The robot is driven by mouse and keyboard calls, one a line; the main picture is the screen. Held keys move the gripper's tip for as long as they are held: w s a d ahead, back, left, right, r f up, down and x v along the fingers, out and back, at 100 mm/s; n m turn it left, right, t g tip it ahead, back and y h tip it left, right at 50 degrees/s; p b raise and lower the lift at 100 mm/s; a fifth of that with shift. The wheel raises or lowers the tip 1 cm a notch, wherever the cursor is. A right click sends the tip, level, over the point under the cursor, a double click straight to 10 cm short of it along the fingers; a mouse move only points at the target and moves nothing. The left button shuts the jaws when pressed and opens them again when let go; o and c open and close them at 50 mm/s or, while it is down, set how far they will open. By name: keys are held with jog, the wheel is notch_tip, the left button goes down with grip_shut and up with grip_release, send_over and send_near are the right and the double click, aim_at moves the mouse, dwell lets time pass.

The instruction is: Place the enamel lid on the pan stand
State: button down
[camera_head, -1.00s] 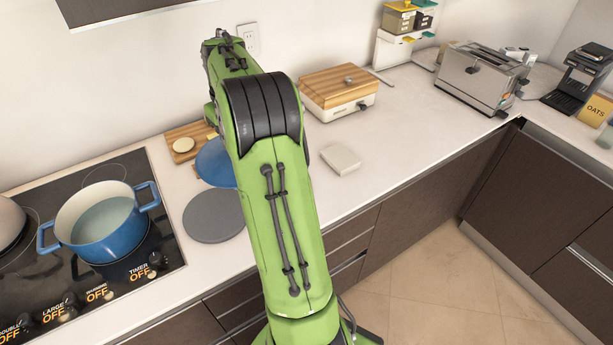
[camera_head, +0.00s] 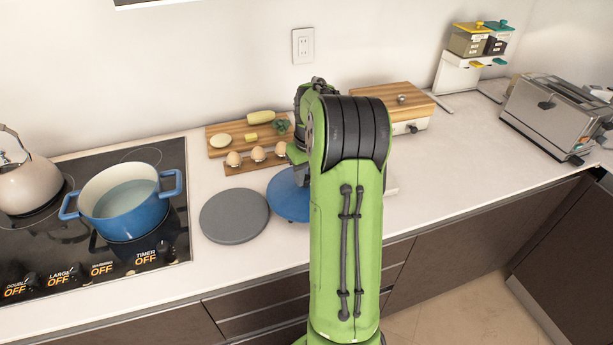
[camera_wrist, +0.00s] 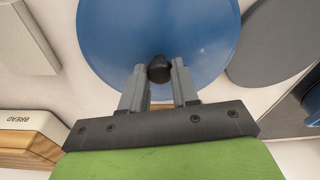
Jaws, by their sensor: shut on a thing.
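The blue enamel lid (camera_head: 287,203) is beside the flat grey round pan stand (camera_head: 235,216), at its right in the head view and partly hidden by my arm. In the wrist view the lid (camera_wrist: 110,35) fills the middle, and the stand (camera_wrist: 275,50) shows at its right. My gripper (camera_wrist: 158,72) is shut on the lid's dark knob, one finger on each side. In the head view my gripper (camera_head: 299,174) is partly hidden by the arm. I cannot tell whether the lid touches the counter.
A blue pot (camera_head: 124,205) and a kettle (camera_head: 28,180) stand on the cooktop at left. Eggs in a wooden holder (camera_head: 240,166) and a cutting board (camera_head: 218,134) with food lie behind the stand. A wood-topped bread box (camera_head: 380,98) and a toaster (camera_head: 555,115) are at right.

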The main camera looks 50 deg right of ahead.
jog(key=shift+r, duration=0.15)
jog(key=shift+f, duration=0.2)
jog(key=c, duration=0.8)
grip_release()
jog(key=shift+c, duration=0.2)
